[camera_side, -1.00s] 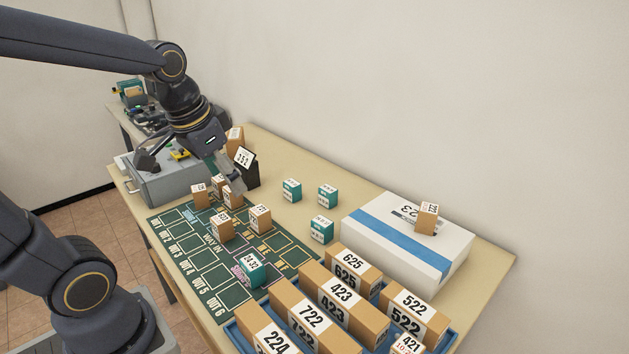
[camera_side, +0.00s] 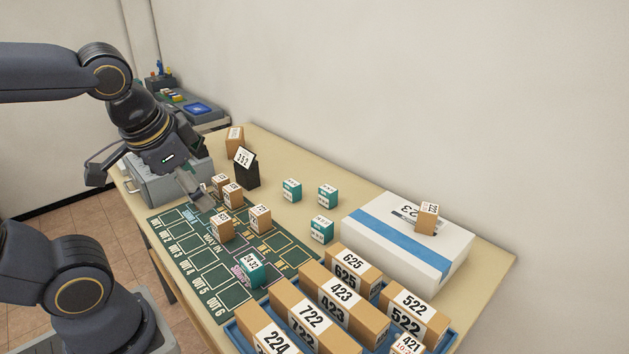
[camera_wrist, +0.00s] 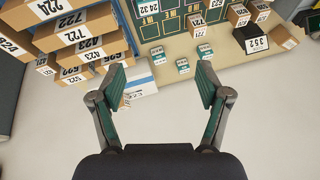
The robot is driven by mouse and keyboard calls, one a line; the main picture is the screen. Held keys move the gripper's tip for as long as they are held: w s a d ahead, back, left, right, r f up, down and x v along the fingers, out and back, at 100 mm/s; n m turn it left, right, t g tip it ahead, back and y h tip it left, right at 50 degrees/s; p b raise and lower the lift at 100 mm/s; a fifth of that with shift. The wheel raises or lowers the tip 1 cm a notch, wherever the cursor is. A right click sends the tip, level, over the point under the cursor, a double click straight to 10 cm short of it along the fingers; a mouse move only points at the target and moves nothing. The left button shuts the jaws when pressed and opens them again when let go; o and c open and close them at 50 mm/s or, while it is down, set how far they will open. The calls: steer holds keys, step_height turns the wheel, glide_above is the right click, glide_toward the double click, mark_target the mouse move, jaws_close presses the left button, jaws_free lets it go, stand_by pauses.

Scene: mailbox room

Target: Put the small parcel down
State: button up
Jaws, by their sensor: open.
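Several small brown parcels stand on the green mat (camera_side: 206,284), among them one near its middle (camera_side: 222,228) and one to its right (camera_side: 260,218). Another small brown parcel (camera_side: 428,218) stands on the white box with a blue band (camera_side: 385,236). I cannot tell which one the task means. My gripper (camera_side: 152,188) is open at the mat's far left end, above the table, with one finger over the mat's edge. In the wrist view my gripper (camera_wrist: 161,87) shows both fingers spread and no parcel held between them.
Three teal boxes, one of them here (camera_side: 321,230), stand right of the mat, and another teal box (camera_side: 251,269) is on it. A black stand with a 352 card (camera_side: 246,173) is at the back. A blue tray (camera_side: 243,338) of larger brown parcels fills the front.

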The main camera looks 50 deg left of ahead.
mark_target(224, 221)
steer(key=w+a+f+m+g+y, duration=0.5)
steer(key=w+a+f+m+y, duration=0.1)
steer(key=w+a+m+y, duration=0.15)
steer(key=w+d+f+m+y, duration=0.1)
steer(key=w+f+m+y, duration=0.1)
steer(key=f+m, duration=0.35)
steer(key=w+d+f+m+y, duration=0.2)
steer(key=f+m, duration=0.1)
steer(key=f, duration=0.5)
steer(key=x, duration=1.1)
steer(key=shift+d+f, duration=0.15)
steer(key=shift+f, duration=0.15)
steer(key=shift+r+x, duration=0.1)
steer(key=shift+x, duration=1.45)
steer(key=shift+r+x, duration=0.15)
steer(key=shift+x, duration=1.4)
steer(key=shift+w, duration=0.1)
steer(key=shift+c, duration=0.3)
steer(key=c, duration=1.4)
